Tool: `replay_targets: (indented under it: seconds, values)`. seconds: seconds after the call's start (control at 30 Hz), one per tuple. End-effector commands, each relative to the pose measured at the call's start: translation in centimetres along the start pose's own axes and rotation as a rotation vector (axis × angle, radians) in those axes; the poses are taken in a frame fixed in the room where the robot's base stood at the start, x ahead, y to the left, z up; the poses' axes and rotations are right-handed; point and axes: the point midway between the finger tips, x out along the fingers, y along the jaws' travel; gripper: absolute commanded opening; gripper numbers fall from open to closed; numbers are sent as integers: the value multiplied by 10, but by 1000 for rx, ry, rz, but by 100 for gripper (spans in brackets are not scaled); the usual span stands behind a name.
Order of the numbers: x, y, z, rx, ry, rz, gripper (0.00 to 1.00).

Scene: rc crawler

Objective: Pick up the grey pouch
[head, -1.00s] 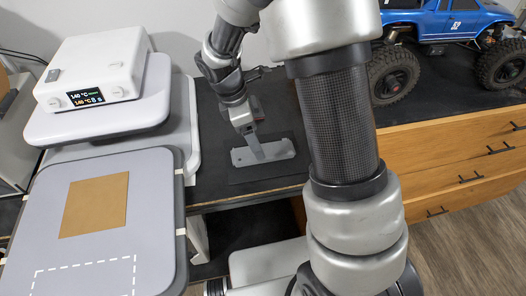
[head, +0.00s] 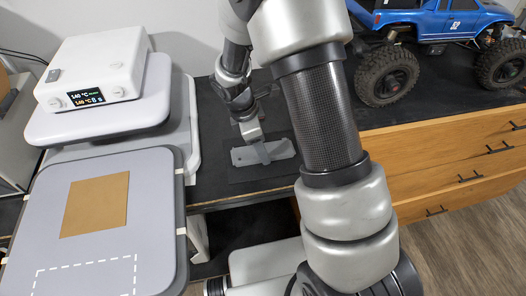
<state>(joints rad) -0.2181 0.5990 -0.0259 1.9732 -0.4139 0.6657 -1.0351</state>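A flat grey piece, which looks like the grey pouch (head: 281,150), lies on a dark mat on the black bench top in the head view. It has a small mark or hole near its left end. My gripper (head: 262,153) points down at the middle of it, and its fingertips overlap the piece in the picture. I cannot tell whether the fingers touch it or are closed on it. The fingers are small and seen from behind, and they hide part of its middle.
A white heat press (head: 95,65) with a lit display stands at left, its grey lower plate (head: 150,230) bearing a tan square (head: 95,204). A blue RC crawler (head: 440,45) stands at the back right. Wooden drawers (head: 450,165) are below the bench top.

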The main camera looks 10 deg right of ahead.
Motion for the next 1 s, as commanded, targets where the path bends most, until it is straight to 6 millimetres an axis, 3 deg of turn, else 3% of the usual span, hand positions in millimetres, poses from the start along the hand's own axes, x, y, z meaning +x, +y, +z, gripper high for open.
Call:
replay_targets:
  seconds: [0.1,0.37,0.8,1.0]
  values:
    - [0,0,0,0,0,0,30]
    - [-5,0,1,1,0,1,30]
    - [-80,1,22,1,1,4,30]
    - [-96,0,27,1,0,0,30]
